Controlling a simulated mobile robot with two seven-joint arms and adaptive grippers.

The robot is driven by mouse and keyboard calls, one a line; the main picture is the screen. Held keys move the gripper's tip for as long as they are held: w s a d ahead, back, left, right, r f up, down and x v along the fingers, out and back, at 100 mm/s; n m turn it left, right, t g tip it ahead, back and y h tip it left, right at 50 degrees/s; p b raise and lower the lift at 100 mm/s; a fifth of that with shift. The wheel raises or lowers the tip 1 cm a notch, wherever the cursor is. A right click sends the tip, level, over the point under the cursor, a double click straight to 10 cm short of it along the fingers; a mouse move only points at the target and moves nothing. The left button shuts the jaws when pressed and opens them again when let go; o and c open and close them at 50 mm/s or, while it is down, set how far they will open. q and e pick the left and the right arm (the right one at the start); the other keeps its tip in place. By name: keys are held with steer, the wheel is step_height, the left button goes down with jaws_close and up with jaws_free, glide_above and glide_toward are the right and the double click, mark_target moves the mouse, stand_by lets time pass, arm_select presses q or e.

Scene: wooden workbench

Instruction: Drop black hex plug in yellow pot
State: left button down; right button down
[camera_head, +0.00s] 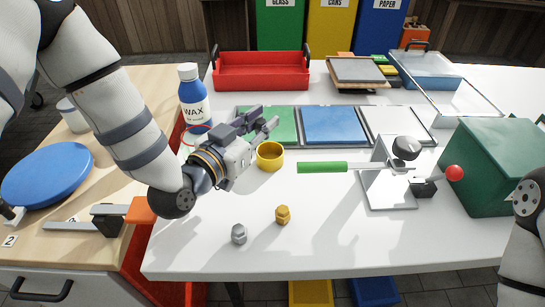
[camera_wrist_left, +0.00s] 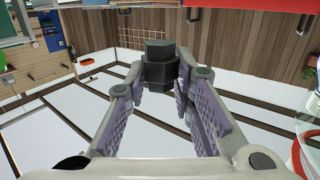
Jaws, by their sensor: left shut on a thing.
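The black hex plug (camera_wrist_left: 160,66) is between the fingertips of my left gripper (camera_wrist_left: 161,82) in the left wrist view, and the jaws are shut on it. In the head view my left gripper (camera_head: 266,126) is above the white table, near the back rim of the yellow pot. I cannot clearly make out the plug there. The yellow pot (camera_head: 270,164) stands upright on the table, just below the gripper in the picture. My right gripper is out of view; only part of that arm shows at the right edge.
A grey hex plug (camera_head: 239,234) and a yellow hex plug (camera_head: 282,215) stand in front of the pot. A green-handled tool (camera_head: 322,167) is to its right. Green, blue (camera_head: 335,124) and white panels lie behind. A WAX bottle (camera_head: 193,95) and red tray (camera_head: 262,78) are farther back.

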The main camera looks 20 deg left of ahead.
arm_select(q)
steer(key=shift+f, duration=0.45)
steer(key=shift+r, duration=0.15)
steer(key=c, duration=1.3)
jaws_free()
steer(key=v, duration=0.7)
steer(key=shift+s, duration=0.25)
steer(key=shift+a+r, duration=0.1)
